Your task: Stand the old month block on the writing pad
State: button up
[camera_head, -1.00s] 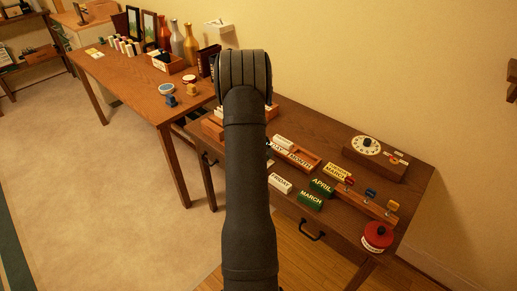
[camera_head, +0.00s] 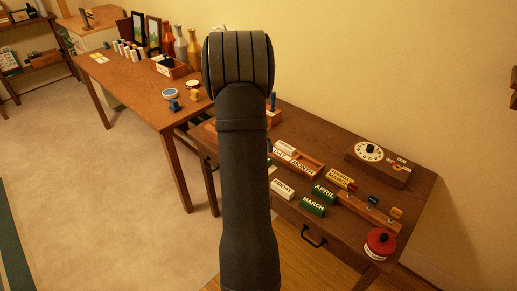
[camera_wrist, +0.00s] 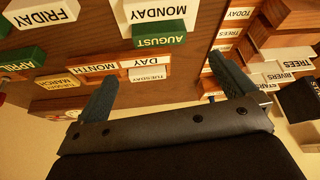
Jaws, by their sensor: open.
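A green AUGUST block (camera_wrist: 160,38) lies on the desk in front of the DAY part of the wooden calendar tray (camera_head: 312,168). The tray holds a white TUESDAY block (camera_wrist: 148,73) behind its DAY label; its MONTH slot looks empty in the head view. Green APRIL (camera_head: 324,192) and MARCH (camera_head: 312,206) blocks lie to the right of the white FRIDAY block (camera_head: 283,189). My gripper (camera_wrist: 163,70) is open and empty, its fingers spread above the tray side of the desk. My arm hides it in the head view. I cannot make out the writing pad.
A white MONDAY block (camera_wrist: 160,10) lies beyond AUGUST. A yellow TUESDAY MARCH card (camera_head: 340,178), a peg rack (camera_head: 368,212), a red pot (camera_head: 380,243) and a dial box (camera_head: 375,160) stand to the right. Wooden racks of labelled blocks (camera_wrist: 275,55) stand at the wrist view's right.

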jog(key=shift+v, duration=1.05)
jog(key=x, duration=1.2)
jog(key=shift+f, duration=0.25)
jog(key=shift+w+r, duration=0.1)
jog(key=shift+r, duration=1.2)
jog(key=shift+f, duration=0.1)
